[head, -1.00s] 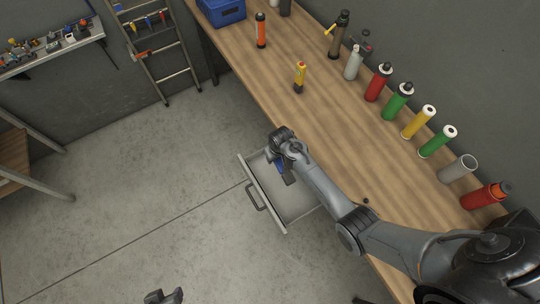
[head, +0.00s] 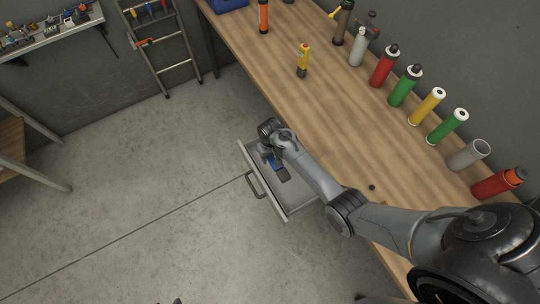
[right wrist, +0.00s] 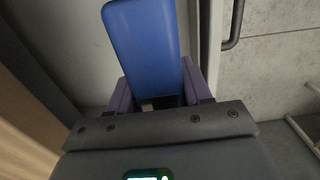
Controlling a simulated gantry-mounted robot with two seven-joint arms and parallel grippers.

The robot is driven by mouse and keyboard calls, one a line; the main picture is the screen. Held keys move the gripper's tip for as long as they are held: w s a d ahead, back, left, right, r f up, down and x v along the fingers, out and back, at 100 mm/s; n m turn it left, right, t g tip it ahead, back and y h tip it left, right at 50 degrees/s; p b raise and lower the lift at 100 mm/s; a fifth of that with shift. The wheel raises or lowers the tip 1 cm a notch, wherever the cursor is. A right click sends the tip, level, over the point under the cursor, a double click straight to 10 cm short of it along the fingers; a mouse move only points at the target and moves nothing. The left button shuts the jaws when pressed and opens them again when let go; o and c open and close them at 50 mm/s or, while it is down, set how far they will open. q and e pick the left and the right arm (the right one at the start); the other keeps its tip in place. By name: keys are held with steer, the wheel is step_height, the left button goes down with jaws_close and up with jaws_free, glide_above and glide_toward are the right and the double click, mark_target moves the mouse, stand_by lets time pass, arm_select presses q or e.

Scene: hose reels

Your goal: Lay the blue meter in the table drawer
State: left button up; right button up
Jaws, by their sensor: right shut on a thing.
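The table drawer (head: 297,197) is pulled open from the long side of the wooden table, and its inside looks bare around the gripper. My right gripper (head: 277,168) is over the drawer near its far corner. It is shut on the blue meter (head: 269,158), which is partly hidden by the gripper in the head view. In the right wrist view the blue meter (right wrist: 143,45) sticks out from between the fingers, with the drawer (right wrist: 212,45) around it. I cannot tell whether the meter touches the drawer floor. Only a dark sliver, perhaps my left gripper (head: 178,301), shows at the bottom edge.
The wooden table (head: 300,110) carries a yellow-and-red tool (head: 303,60), an orange cylinder (head: 264,16) and a row of bottles and tubes along the wall, such as a red one (head: 384,66). A ladder (head: 160,50) leans at the back. The floor left of the drawer is clear.

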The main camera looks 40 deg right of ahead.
steer(key=shift+f+b, duration=3.2)
steer(key=shift+f, duration=0.85)
steer(key=o, duration=1.2)
step_height(320, 180, up, 9)
steer(key=p, duration=0.2)
steer(key=shift+r+p, duration=0.1)
steer(key=shift+p, duration=0.2)
steer(key=shift+r, duration=0.85)
